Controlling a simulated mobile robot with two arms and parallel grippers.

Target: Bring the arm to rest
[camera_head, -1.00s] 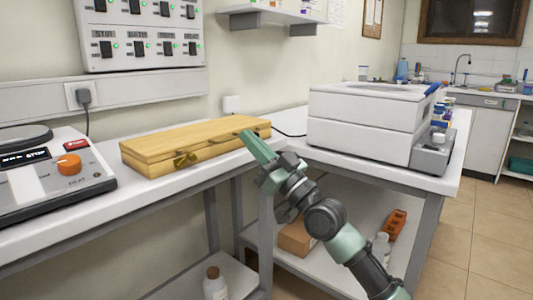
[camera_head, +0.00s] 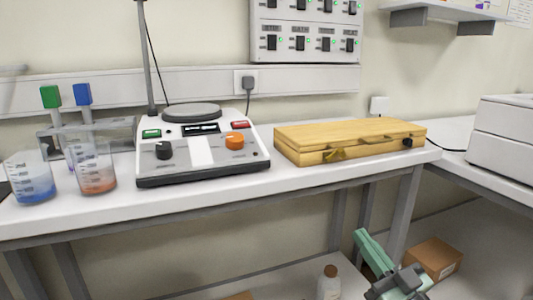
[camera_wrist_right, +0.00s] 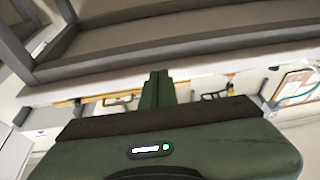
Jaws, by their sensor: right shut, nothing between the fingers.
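My right gripper (camera_head: 362,240) is low at the bottom right of the head view, in front of and below the bench edge. Its green fingers are together with nothing between them, and it touches nothing that I can see. In the right wrist view its closed fingers (camera_wrist_right: 157,88) point up the picture, toward the bench frame. The yellow wooden case (camera_head: 345,142) lies closed on the bench above and behind the gripper. My left gripper is not in view.
On the bench stand a hotplate stirrer (camera_head: 200,150), a blue beaker (camera_head: 30,180) and an orange beaker (camera_head: 95,170). A white machine (camera_head: 505,140) stands at the right. Below, a bottle (camera_head: 328,285) and a cardboard box (camera_head: 435,258) sit on the lower shelves.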

